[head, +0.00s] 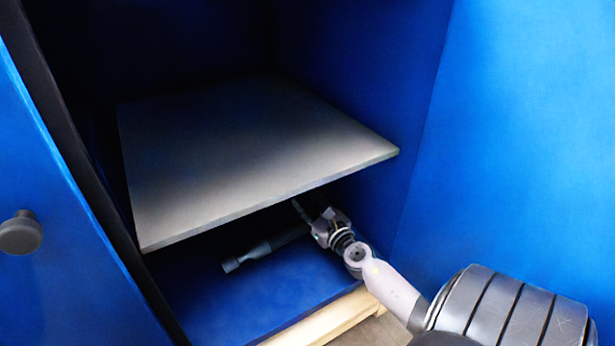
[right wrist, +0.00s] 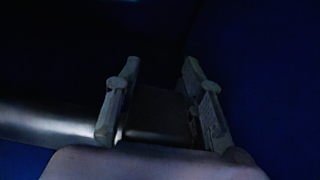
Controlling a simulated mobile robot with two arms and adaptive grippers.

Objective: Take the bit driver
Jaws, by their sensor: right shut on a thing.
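The bit driver (head: 262,250) is a dark, slim tool with a wider end at its lower left. It is in the lower compartment of the blue cabinet, under the grey shelf. My right gripper (head: 303,218) reaches in from the right and is shut on the bit driver near its upper right end. In the right wrist view, the two fingers (right wrist: 160,88) stand on either side of a dark part, and the shiny dark shaft (right wrist: 48,122) runs off to the left. Whether it touches the floor is unclear. My left gripper is out of view.
The grey shelf (head: 250,150) is bare and lies close above my right gripper. The blue cabinet floor (head: 245,298) ends at a pale wooden front edge (head: 325,318). A blue panel with a dark round knob (head: 20,233) stands at the left.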

